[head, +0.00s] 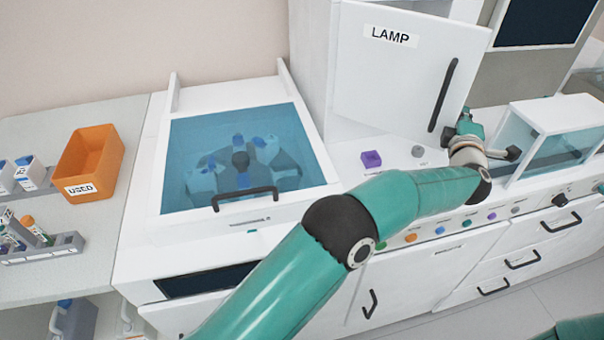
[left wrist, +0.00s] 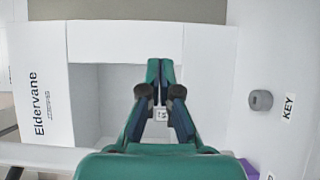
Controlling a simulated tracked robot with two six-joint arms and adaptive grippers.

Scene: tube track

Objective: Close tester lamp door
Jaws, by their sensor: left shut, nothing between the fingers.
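The white lamp door (head: 400,75), marked LAMP, stands on the tall white cabinet in the head view, with a long dark handle (head: 443,95) near its right edge. The door looks swung partly out, but its exact angle is hard to tell. My left gripper (head: 467,124) is by the lower right edge of the door, to the right of the handle. It looks apart from the handle; contact with the door cannot be told. In the left wrist view its fingers (left wrist: 160,75) are together and empty. My right gripper is out of view.
A grey knob (head: 418,151) and a purple block (head: 371,158) sit on the counter below the door. A clear-sided box (head: 552,135) stands right of my left gripper. A blue-lidded centrifuge (head: 245,115) and orange bin (head: 92,160) are at left.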

